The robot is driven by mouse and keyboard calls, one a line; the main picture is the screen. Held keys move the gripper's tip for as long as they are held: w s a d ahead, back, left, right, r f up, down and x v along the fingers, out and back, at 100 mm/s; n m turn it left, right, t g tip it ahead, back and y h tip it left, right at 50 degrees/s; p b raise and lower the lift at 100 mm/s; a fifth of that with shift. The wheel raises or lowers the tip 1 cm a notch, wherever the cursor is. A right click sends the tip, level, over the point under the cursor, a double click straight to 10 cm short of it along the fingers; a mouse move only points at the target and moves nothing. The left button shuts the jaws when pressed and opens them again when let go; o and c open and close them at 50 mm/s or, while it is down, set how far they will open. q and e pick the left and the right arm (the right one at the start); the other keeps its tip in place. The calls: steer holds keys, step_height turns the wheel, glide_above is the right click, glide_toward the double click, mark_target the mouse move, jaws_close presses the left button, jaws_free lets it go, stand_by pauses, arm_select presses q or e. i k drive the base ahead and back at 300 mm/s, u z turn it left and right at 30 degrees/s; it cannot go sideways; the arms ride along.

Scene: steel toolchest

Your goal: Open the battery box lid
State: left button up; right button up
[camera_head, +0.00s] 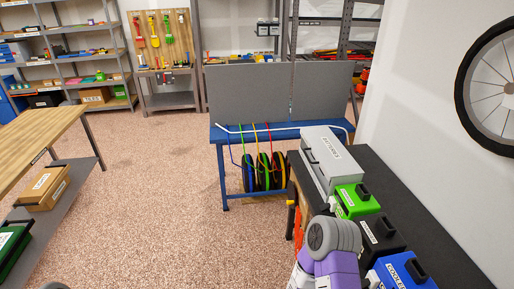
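A long light-grey box (318,176) with a labelled lid (336,146) stands at the far end of the black-topped steel bench; its label is too small to read surely, but it looks like the battery box. Its lid appears shut, with a handle on the left-facing side. A purple and grey link of my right arm rises at the bottom, in front of the bench and nearer than the box. Neither my left nor my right gripper shows in this view.
A green box (354,203), a black box (379,238) and a blue box (402,271) line the bench (428,225) nearer than the grey box. A blue table (222,136) with grey panels stands behind. The floor (165,200) to the left is clear.

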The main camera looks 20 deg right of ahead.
mark_target(334, 160)
steer(key=u, duration=0.05)
steer(key=i, duration=0.95)
steer(key=z, duration=0.4)
